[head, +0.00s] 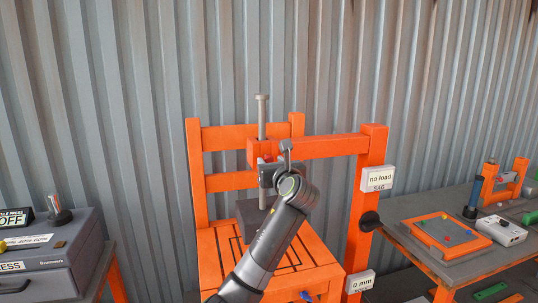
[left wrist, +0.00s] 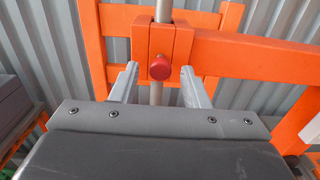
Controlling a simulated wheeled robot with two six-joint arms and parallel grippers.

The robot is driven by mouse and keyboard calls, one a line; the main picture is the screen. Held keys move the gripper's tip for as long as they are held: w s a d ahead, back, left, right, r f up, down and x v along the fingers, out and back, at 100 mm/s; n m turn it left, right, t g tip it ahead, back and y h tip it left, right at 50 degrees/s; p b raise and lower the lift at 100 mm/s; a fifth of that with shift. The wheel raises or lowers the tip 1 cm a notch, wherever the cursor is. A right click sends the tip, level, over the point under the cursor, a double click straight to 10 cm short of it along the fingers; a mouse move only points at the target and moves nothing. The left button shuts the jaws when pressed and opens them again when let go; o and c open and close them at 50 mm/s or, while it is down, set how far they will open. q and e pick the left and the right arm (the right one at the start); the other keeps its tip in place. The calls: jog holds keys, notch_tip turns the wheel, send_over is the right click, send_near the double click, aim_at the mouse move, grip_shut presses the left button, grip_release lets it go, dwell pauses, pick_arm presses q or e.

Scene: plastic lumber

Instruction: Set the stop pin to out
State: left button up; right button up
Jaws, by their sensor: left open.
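The stop pin shows as a red round knob (left wrist: 159,67) on the front of an orange block (left wrist: 164,42) in the left wrist view. The block sits around a vertical grey rod (head: 262,112) on an orange frame; in the head view the block (head: 256,146) is partly behind my gripper. My left gripper (left wrist: 160,82) is open, with one finger on each side of the knob and visible gaps to both. In the head view my left gripper (head: 268,166) is in front of the block, and hides most of the knob. My right gripper is in neither view.
An orange crossbar (head: 330,146) runs right from the block to a post with a "no load" sign (head: 379,179) and a black knob (head: 369,221). Side benches hold a press box (head: 40,255) and an orange tray (head: 444,235).

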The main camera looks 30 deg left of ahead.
aim_at(270, 160)
pick_arm(q)
jog(key=shift+p+x, duration=0.3)
jog(key=shift+x, duration=1.3)
grip_shut()
